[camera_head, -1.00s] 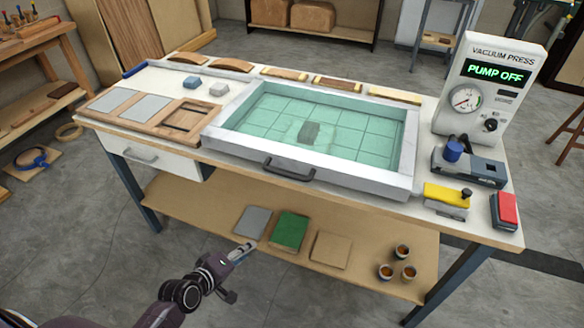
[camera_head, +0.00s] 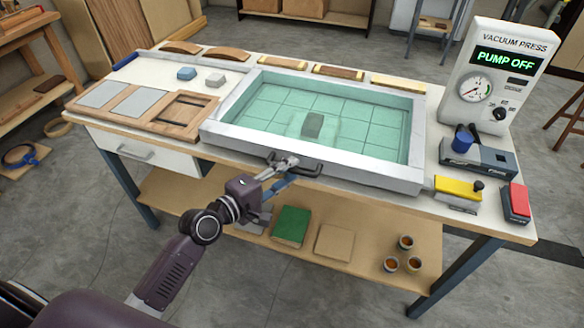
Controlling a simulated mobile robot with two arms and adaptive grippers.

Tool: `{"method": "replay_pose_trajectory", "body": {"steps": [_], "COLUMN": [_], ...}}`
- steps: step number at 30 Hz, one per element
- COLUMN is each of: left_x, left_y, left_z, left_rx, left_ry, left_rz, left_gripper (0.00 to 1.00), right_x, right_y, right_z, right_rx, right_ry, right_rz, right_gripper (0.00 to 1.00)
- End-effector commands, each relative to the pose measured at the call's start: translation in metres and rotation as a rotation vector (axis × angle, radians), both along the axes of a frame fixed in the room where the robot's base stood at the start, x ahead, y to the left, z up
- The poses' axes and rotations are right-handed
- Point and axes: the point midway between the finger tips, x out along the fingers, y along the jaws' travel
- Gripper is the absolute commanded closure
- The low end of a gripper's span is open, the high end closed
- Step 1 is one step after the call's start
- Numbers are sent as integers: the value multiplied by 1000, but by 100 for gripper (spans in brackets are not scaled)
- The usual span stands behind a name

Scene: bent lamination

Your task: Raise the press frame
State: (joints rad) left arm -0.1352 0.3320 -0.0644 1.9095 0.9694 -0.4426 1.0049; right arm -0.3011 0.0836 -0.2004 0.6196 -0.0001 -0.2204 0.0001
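The press frame (camera_head: 214,133) is a pale rectangular frame around a green translucent gridded sheet (camera_head: 270,107), lying flat on the bench top. A dark block-like shape (camera_head: 313,125) shows under the sheet. A dark handle (camera_head: 306,169) is on the frame's front side. My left gripper (camera_head: 287,168) is at the left part of this handle, with its fingers reaching over or beside it. I cannot tell whether the fingers touch the handle or are closed on it. My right gripper is not in view.
The vacuum press unit (camera_head: 513,40) at the right reads "PUMP OFF". A wooden panel (camera_head: 170,127) lies left of the frame. Green and tan boards rest on the lower shelf (camera_head: 180,195).

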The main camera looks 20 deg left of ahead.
Motion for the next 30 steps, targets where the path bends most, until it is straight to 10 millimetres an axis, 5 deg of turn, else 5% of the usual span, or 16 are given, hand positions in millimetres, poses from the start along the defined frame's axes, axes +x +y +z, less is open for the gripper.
{"method": "replay_pose_trajectory", "body": {"steps": [14, 22, 30], "left_x": [15, 14, 14], "left_y": [-7, -7, -7], "left_z": [-3, -4, -4], "left_rx": [1, 1, 2], "left_ry": [0, 0, 1], "left_rz": [0, 0, 0], "left_gripper": [71, 100, 100], "right_x": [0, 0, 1], "right_y": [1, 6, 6], "right_z": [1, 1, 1], "right_rx": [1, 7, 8], "right_ry": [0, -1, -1], "right_rz": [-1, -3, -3], "right_gripper": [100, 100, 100]}}
